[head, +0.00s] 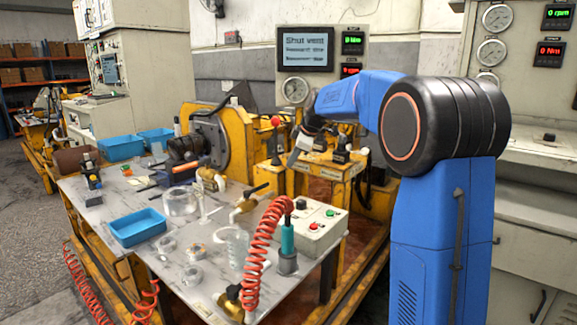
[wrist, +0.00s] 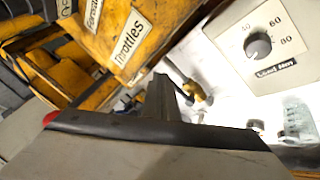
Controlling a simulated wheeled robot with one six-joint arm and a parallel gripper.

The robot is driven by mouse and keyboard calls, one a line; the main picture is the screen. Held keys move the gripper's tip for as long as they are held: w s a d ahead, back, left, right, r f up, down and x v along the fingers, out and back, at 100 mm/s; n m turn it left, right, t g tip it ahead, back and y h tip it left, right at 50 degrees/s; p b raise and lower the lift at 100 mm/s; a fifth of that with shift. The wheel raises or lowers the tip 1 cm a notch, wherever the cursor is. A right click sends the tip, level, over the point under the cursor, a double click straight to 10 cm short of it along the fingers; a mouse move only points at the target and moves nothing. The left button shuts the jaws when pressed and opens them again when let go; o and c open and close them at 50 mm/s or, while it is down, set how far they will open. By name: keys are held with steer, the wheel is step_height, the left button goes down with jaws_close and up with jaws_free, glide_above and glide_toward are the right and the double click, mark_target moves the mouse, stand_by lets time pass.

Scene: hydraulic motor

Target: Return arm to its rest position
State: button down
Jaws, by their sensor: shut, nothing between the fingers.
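My blue and black arm stands at the right of the head view and reaches left over the yellow machine frame. My gripper (head: 296,155) is at its end, above the yellow lever block, and is partly hidden by my own arm. In the wrist view my gripper (wrist: 160,90) shows as dark grey fingers pointing up the picture, shut and empty.
Gauges and displays stand behind.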

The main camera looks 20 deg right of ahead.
stand_by(0.4)
steer(key=s+a+f+m+g+h, duration=0.1)
steer(key=s+a+m, duration=0.2)
steer(key=s, duration=1.1)
steer(key=s+a+f+m, duration=0.15)
steer(key=s+m, duration=0.25)
steer(key=s, duration=1)
steer(key=s+f+m, duration=0.3)
steer(key=s+f, duration=0.3)
steer(key=s, duration=0.6)
steer(key=s+f+m+h, duration=0.1)
steer(key=s+f+m, duration=0.2)
steer(key=s, duration=0.9)
step_height(320, 180, down, 3)
steer(key=shift+s+a+f+g, duration=0.15)
steer(key=shift+s+a+g, duration=0.15)
steer(key=shift+a, duration=0.05)
